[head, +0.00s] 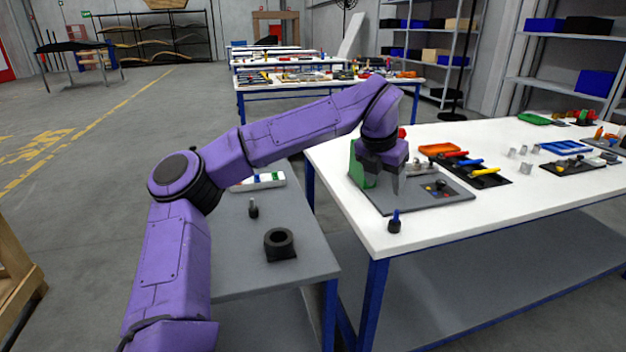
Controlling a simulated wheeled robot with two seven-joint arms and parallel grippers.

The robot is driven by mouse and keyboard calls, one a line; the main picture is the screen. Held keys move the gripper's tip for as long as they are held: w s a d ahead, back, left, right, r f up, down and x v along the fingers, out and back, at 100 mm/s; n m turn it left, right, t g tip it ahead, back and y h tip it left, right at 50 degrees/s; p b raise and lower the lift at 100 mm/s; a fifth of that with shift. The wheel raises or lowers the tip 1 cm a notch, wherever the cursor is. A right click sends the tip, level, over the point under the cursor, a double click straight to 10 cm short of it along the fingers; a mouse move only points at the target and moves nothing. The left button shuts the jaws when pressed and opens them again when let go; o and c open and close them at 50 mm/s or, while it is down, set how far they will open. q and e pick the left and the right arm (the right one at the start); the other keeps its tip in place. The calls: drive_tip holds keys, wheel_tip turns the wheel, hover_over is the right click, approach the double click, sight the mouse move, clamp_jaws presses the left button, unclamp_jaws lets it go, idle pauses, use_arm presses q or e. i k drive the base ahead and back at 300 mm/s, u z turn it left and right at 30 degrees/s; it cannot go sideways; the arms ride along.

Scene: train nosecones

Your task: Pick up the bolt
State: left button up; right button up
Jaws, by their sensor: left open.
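A small dark upright piece with a blue top (394,221), bolt-like in shape, stands near the front left corner of the white table (440,226). Another small dark upright bolt-like piece (253,209) stands on the lower grey table (225,262). I cannot tell for sure which one is the bolt. My left gripper (383,186) points down over the left end of the white table, fingers apart and empty. It is above and slightly left of the blue-topped piece, apart from it. My right gripper is not in view.
A grey board (455,189) with small parts and a green block (358,166) stand close by my left gripper. Coloured-handled tools (484,171) lie further right. The white table's front right is clear.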

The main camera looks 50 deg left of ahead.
sight(253, 210)
drive_tip(key=u, duration=2)
